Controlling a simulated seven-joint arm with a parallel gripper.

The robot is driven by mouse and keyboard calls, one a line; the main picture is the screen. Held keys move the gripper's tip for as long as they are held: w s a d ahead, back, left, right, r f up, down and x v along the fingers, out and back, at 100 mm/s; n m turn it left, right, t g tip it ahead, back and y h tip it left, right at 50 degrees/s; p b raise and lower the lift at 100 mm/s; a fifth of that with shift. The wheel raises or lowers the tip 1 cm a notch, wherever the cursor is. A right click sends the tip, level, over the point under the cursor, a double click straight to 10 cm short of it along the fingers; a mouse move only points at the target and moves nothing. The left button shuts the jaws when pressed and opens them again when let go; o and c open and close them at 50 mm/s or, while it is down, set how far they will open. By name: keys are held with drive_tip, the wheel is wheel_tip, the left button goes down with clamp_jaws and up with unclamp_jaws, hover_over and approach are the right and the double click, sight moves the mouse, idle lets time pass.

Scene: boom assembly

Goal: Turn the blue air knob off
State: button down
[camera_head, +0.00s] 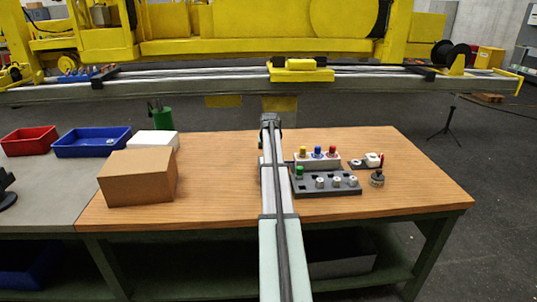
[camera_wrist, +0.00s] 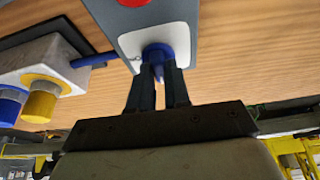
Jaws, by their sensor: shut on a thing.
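In the wrist view a blue knob (camera_wrist: 156,50) sits on the face of a grey box (camera_wrist: 150,20). My gripper (camera_wrist: 159,70) is shut on this knob, with one dark finger on each side of it. The fingers hide part of the knob, so its turn angle is hard to read. In the head view the end of my arm (camera_head: 270,120) is near the far edge of the table, and this knob and box cannot be made out there.
A white block (camera_wrist: 40,62) with a yellow knob (camera_wrist: 40,105) and a blue rod (camera_wrist: 95,60) is close to the grey box. On the table (camera_head: 220,190), coloured knobs stand right of my arm, and a cardboard box (camera_head: 138,178) stands left. The front right is clear.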

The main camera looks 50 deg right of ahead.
drive_tip(key=shift+n, duration=0.3)
drive_tip(key=c, duration=1.1)
unclamp_jaws()
drive_tip(key=v, duration=1.3)
drive_tip(key=shift+s+d+r, duration=0.1)
drive_tip(key=shift+s+r, duration=0.1)
drive_tip(key=shift+r, duration=0.2)
